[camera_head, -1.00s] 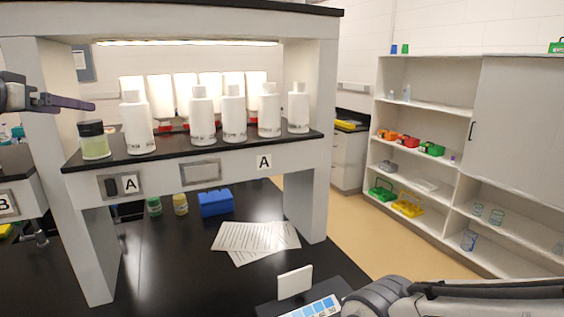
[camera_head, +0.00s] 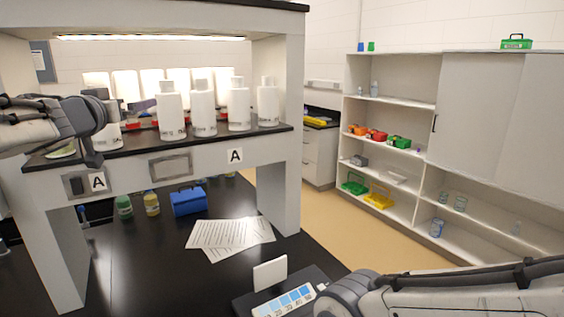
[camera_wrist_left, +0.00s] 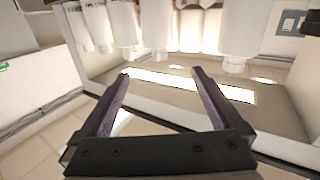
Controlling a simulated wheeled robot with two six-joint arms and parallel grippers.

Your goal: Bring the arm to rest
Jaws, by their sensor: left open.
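My left arm reaches in from the left in the head view, in front of the shelf's left end. My left gripper (camera_wrist_left: 161,73) shows in the left wrist view with its two dark fingers wide apart and nothing between them. The wrist view is inverted, and white bottles (camera_wrist_left: 155,25) stand beyond the fingertips. In the head view the gripper's fingers are mostly hidden by my wrist. The pale green jar (camera_head: 61,152) on the shelf is largely covered by my arm. My right arm lies at the lower right, and its gripper is out of frame.
Several white bottles (camera_head: 203,108) stand on the black shelf (camera_head: 215,138). Below are a blue box (camera_head: 188,202), green-capped (camera_head: 124,207) and yellow (camera_head: 151,204) jars, paper sheets (camera_head: 230,235) and a blue colour chart (camera_head: 285,302). A cabinet (camera_head: 480,110) stands right; the floor before it is clear.

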